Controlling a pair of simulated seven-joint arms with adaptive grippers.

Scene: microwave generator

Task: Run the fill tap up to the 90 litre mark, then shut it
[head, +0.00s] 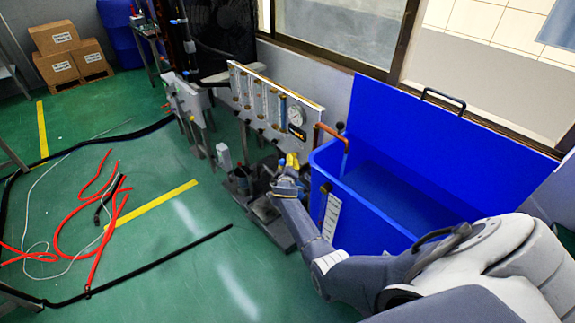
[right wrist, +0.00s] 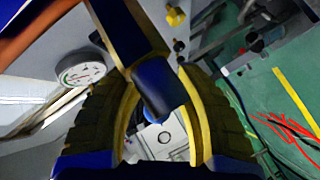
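A blue tank (head: 325,172) stands open, with a white level scale (head: 331,216) on its front wall; its marks are too small to read. A copper fill pipe (head: 332,131) bends over its rim. I cannot make out the water level. My right gripper (head: 287,180) is low beside the tank, at the yellow and dark valve parts (head: 292,161). In the right wrist view, my right gripper (right wrist: 160,82) has its fingers on both sides of a dark blue tap handle (right wrist: 157,92), with no gap visible at the tips. My left gripper is out of view.
A panel (head: 262,98) with flow tubes and a round gauge (head: 296,115) stands behind the tap. The blue lid (head: 425,125) leans up behind the tank. Red hoses (head: 100,215) lie on the green floor at left; cardboard boxes (head: 70,58) stand beyond.

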